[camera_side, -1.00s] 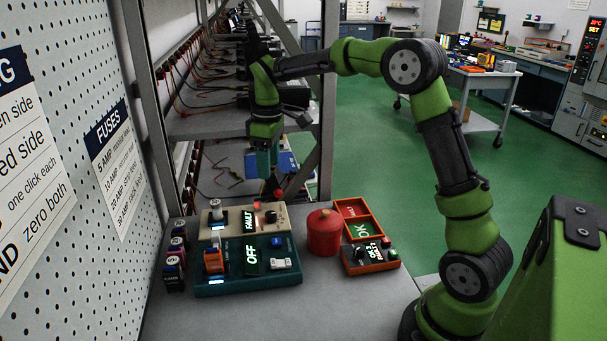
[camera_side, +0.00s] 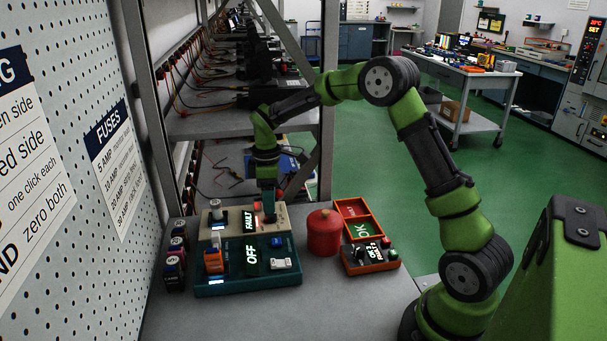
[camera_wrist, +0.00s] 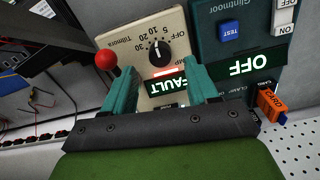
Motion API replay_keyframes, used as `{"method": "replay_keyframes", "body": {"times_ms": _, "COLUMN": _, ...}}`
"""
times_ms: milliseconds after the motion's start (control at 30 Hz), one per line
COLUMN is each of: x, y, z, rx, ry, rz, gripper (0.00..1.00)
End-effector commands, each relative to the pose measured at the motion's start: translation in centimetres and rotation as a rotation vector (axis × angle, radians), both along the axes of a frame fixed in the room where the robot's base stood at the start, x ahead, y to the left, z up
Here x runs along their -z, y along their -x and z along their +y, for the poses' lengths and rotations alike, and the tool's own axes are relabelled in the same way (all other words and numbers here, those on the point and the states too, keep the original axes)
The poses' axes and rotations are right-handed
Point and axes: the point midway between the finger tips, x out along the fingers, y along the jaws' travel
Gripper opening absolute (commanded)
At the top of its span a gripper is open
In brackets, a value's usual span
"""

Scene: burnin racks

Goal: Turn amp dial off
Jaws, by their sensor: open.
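The amp dial (camera_wrist: 159,52) is a black round knob on the beige Tilmora unit (camera_wrist: 118,42), marked OFF, 5, 10, 20 and 30. Its white pointer mark appears to face about the 10. In the side view my gripper (camera_side: 268,214) is low over the right part of the beige unit (camera_side: 222,208) and hides the dial. In the wrist view my gripper (camera_wrist: 160,68) is open and empty, with its two teal fingers on either side of the line to the dial. I cannot tell whether they touch it. The unit's display (camera_side: 249,220) reads FAULT.
A red ball-topped lever (camera_wrist: 106,61) stands close beside one finger. A red canister (camera_side: 324,236) and an orange-framed box (camera_side: 371,262) stand to the right. Bench front is clear.

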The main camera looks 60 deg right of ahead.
Motion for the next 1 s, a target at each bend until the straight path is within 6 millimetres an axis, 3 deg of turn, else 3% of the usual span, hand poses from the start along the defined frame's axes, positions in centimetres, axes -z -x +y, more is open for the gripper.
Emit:
{"method": "replay_keyframes", "body": {"times_ms": 100, "x": 2.1, "y": 0.1, "z": 0.0, "rx": 0.000, "ry": -0.002, "rz": 0.004, "gripper": 0.59}}
{"method": "replay_keyframes", "body": {"times_ms": 300, "x": 4.0, "y": 0.0, "z": 0.0, "rx": 0.001, "ry": -0.002, "rz": 0.001, "gripper": 0.59}}
{"method": "replay_keyframes", "body": {"times_ms": 633, "x": 4.3, "y": 0.0, "z": 0.0, "rx": 0.001, "ry": -0.001, "rz": -0.001, "gripper": 0.59}}
{"method": "replay_keyframes", "body": {"times_ms": 1000, "x": 4.2, "y": 0.0, "z": 0.0, "rx": 0.001, "ry": -0.001, "rz": -0.001, "gripper": 0.03}}
